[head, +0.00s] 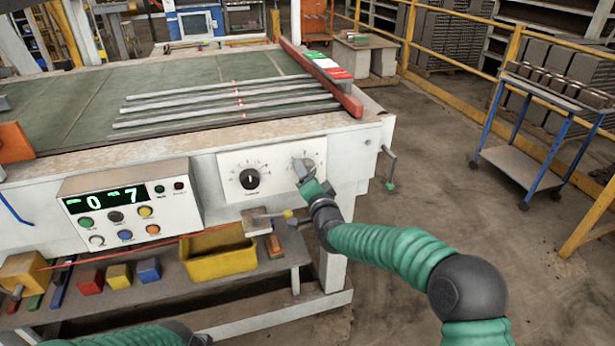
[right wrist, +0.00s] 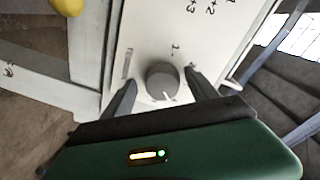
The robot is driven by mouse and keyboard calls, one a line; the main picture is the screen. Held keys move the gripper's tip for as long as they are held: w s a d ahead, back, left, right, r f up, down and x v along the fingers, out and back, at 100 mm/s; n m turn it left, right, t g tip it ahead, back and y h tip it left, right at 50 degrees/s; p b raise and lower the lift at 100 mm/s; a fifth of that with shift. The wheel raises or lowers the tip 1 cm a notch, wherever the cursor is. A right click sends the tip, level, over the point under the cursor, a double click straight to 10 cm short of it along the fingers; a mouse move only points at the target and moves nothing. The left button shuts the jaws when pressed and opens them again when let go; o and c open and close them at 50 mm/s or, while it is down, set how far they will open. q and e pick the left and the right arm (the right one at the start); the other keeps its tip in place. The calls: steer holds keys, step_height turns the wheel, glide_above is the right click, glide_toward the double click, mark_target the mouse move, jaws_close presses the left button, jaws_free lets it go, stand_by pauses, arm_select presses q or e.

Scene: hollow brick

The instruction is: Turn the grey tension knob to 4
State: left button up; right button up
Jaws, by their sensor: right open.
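The grey tension knob (right wrist: 162,80) sits on a white dial panel in the right wrist view. A short white mark shows on its lower edge, toward the gripper; I cannot read its setting. My right gripper (right wrist: 159,88) is open, one dark finger on each side of the knob. A gap shows at the left finger; the right finger is very close, and I cannot tell if it touches. In the head view my right gripper (head: 304,178) is in front of the right dial and hides most of the knob. My left gripper is out of view; only part of my left arm shows.
A black knob (head: 249,179) is on the same white panel, left of the grey one. A yellow bin (head: 218,262) is on the shelf below. A crank handle (head: 390,170) sticks out at the right.

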steer(key=shift+s+r, duration=0.1)
steer(key=f+v, duration=0.1)
steer(key=v, duration=1.5)
steer(key=shift+s+r+p, duration=0.3)
steer(key=shift+s+p, duration=0.05)
steer(key=shift+p, duration=0.1)
steer(key=s+d+f+n+g+h, duration=0.2)
steer(key=s+d+f+n+g, duration=0.45)
steer(key=f, duration=0.45)
steer(key=s+d+f+n+g+h, duration=0.1)
steer(key=s+d+f+g, duration=0.15)
steer(key=s, duration=0.35)
steer(key=s+d+f+g, duration=0.1)
steer(key=s+d+g, duration=0.15)
steer(key=s, duration=0.35)
steer(key=s+d+f+n+g+h, duration=0.1)
steer(key=s+d+f+g, duration=0.1)
steer(key=s+d, duration=0.3)
steer(key=p+v, duration=1.4)
steer(key=p, duration=0.1)
steer(key=shift+a+r, duration=0.45)
